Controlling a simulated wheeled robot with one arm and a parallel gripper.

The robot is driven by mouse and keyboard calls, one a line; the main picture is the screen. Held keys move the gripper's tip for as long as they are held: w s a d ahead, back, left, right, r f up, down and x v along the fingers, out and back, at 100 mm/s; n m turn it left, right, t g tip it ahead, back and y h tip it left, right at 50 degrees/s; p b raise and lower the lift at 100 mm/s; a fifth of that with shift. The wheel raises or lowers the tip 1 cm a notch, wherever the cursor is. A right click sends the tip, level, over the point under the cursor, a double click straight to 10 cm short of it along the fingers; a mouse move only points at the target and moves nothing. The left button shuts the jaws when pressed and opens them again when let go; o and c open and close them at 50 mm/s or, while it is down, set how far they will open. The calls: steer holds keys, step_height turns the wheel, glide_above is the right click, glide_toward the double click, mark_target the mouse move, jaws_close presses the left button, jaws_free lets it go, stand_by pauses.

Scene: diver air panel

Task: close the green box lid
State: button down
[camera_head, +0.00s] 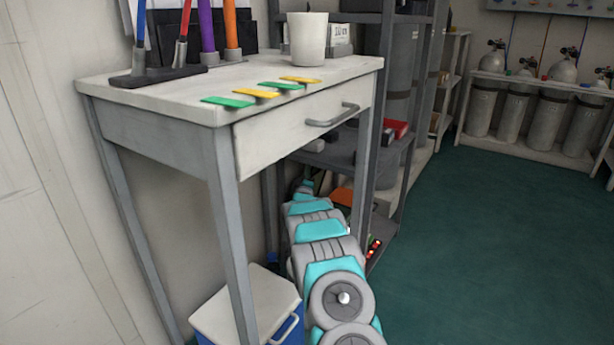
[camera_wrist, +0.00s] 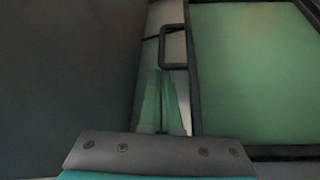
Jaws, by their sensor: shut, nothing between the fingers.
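In the wrist view a flat green panel (camera_wrist: 255,70) with a dark rim fills the right side; it appears to be part of the green box, but I cannot tell whether it is the lid or the inside. A dark handle-like loop (camera_wrist: 172,46) stands at its left edge. My gripper (camera_wrist: 165,75) is shut and empty, its fingers just left of the panel and below the loop; contact cannot be told. In the head view my arm reaches under the table towards the low shelf, and the gripper and green box cannot be made out clearly there.
A white table (camera_head: 150,85) with a drawer stands over my arm. A dark shelf rack (camera_head: 375,160) is close on the arm's right. A blue box with a white lid (camera_head: 240,300) sits below left. Green floor (camera_head: 490,250) is clear at right.

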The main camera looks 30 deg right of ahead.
steer(key=shift+w+d, duration=0.1)
steer(key=shift+d, duration=0.05)
stand_by(0.3)
steer(key=s+d+f+m+h, duration=0.3)
steer(key=s+f+m, duration=0.1)
steer(key=s, duration=0.5)
steer(key=shift+d+f+m+g, duration=0.3)
steer(key=shift+d+m, duration=0.1)
steer(key=shift+m, duration=0.4)
